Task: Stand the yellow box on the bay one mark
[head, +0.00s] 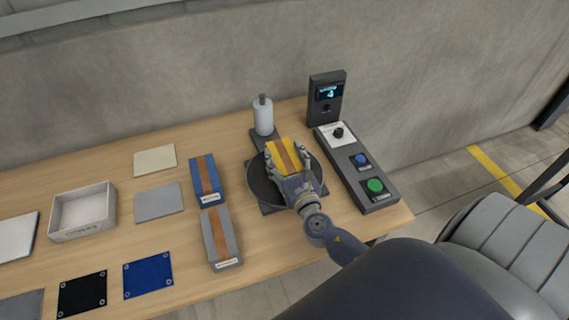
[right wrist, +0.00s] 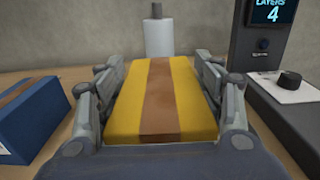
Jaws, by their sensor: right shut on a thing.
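The yellow box (head: 286,154) with a brown band along its middle is over the dark round turntable (head: 257,185). My right gripper (head: 286,163) is shut on it, with a finger along each side. In the right wrist view the yellow box (right wrist: 125,100) fills the space between the fingers of my right gripper (right wrist: 152,85). I cannot tell whether the box touches the turntable. No bay one label is readable; flat mats lie on the table, among them a beige one (head: 155,160), a grey one (head: 158,202) and a blue one (head: 148,275). My left gripper is not in view.
A blue box (head: 206,180) and a grey box (head: 221,238), both brown-banded, stand left of the turntable. A white tray (head: 83,212) sits further left. A film roll (head: 263,117) stands behind. A control panel (head: 355,168) and a display post (head: 326,98) stand to the right.

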